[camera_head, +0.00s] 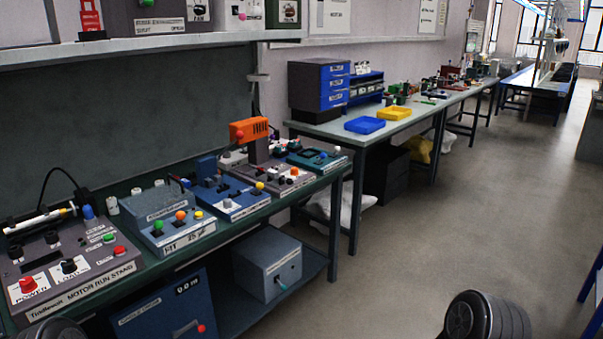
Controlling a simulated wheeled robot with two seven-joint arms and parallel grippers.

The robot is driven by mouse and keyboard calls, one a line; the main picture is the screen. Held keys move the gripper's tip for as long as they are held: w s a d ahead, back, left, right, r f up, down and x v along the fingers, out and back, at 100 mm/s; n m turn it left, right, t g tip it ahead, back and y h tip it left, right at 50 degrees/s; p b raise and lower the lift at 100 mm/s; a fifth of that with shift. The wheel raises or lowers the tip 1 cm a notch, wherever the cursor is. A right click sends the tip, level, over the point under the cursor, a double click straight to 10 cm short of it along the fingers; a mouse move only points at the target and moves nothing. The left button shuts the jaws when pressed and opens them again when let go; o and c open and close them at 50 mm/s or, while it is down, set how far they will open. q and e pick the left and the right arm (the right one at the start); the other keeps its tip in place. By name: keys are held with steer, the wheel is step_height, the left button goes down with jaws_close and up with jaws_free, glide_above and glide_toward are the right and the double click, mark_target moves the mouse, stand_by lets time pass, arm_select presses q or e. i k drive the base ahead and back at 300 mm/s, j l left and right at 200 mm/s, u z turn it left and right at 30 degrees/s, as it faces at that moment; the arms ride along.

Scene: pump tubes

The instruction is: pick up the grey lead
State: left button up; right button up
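I cannot make out a grey lead for certain. A black lead (47,178) arches up behind the motor run stand (75,262) at the left end of the near bench. A pale rod-shaped thing (38,219) lies across the back of that stand. Neither of my grippers shows. Only dark rounded parts, probably of my arms, show at the bottom left and bottom right edges.
The near bench (165,262) carries several labelled control boxes, including a blue-grey one (170,217) and one with an orange head (250,130). A grey box (267,264) stands on the lower shelf. Bare floor (400,250) lies to the right.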

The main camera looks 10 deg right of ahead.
mark_target(273, 175)
steer(key=i+l+u, duration=0.1)
steer(key=i+l, duration=0.25)
steer(key=i+l+u, duration=0.1)
steer(key=i+l, duration=0.3)
steer(key=l, duration=0.2)
steer(key=i+l+u, duration=0.1)
steer(key=i+l, duration=0.2)
steer(key=l, duration=0.25)
steer(key=i+l+u, duration=0.1)
steer(key=i+l, duration=0.25)
steer(key=l, duration=0.2)
steer(key=i+l+u, duration=0.1)
steer(key=i+l, duration=0.2)
steer(key=l, duration=0.25)
steer(key=i+l+u, duration=0.1)
steer(key=i+l, duration=0.15)
steer(key=l, duration=0.35)
steer(key=i+l+u, duration=0.1)
steer(key=i+l, duration=0.2)
steer(key=l, duration=0.3)
steer(key=i+l, duration=0.2)
steer(key=l, duration=0.45)
steer(key=i+u, duration=0.05)
